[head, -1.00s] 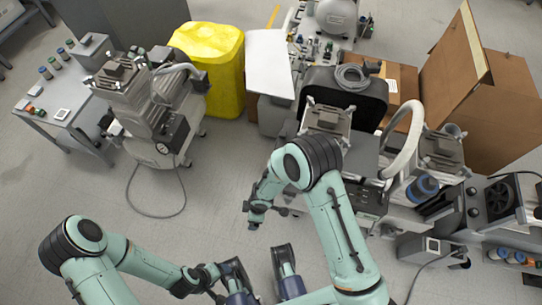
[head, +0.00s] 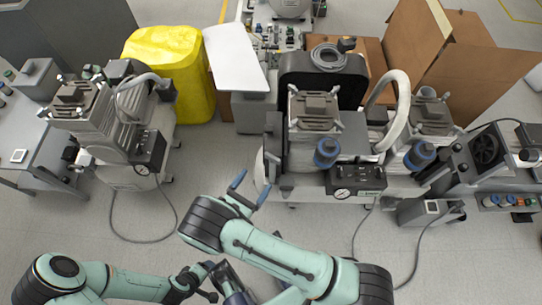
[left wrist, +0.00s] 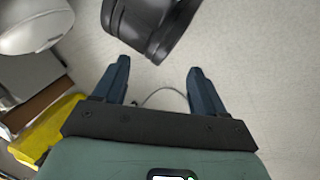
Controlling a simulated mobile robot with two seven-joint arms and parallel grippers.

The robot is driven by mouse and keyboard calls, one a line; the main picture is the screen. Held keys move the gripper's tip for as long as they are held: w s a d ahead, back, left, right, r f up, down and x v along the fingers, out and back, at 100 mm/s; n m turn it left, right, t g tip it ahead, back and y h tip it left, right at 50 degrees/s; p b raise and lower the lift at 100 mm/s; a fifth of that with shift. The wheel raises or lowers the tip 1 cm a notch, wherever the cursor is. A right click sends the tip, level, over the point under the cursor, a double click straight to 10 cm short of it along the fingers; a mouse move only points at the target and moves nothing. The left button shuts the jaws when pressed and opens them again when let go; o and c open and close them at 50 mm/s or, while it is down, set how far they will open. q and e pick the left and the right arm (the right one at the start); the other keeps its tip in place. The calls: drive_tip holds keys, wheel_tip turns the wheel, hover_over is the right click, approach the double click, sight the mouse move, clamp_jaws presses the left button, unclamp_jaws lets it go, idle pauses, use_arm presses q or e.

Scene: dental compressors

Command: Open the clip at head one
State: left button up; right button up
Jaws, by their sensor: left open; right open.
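The twin-head compressor on the right has a left grey head (head: 314,112) and a right grey head (head: 432,117), with blue cylinders and a gauge panel (head: 356,180) in front. Another compressor (head: 115,122) stands on the left. I cannot tell which head is head one, and no clip can be made out at this size. My right gripper (head: 250,187) is open and empty, just left of the twin-head compressor and apart from its heads. My left gripper (left wrist: 160,85) is open and empty; in the head view it is low in the middle, partly hidden.
A yellow covered bin (head: 175,75), a white sheet (head: 236,55) and cardboard boxes (head: 455,75) stand behind. A grey table (head: 40,165) is at the left. A cable (head: 150,239) lies on the floor between the compressors, where the floor is mostly clear.

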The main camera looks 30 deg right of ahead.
sight(272, 159)
use_arm(q)
drive_tip(key=shift+w+a+f+t+b, duration=0.15)
drive_tip(key=shift+w+a+f+b, duration=0.15)
drive_tip(key=shift+w, duration=0.1)
drive_tip(key=shift+w+a+f+t+b, duration=0.2)
drive_tip(key=shift+w+f, duration=0.1)
drive_tip(key=shift+w, duration=0.1)
use_arm(e)
drive_tip(key=x, duration=1.1)
drive_tip(key=shift+d, duration=0.2)
use_arm(q)
drive_tip(key=shift+d, duration=0.1)
use_arm(e)
drive_tip(key=c, duration=1)
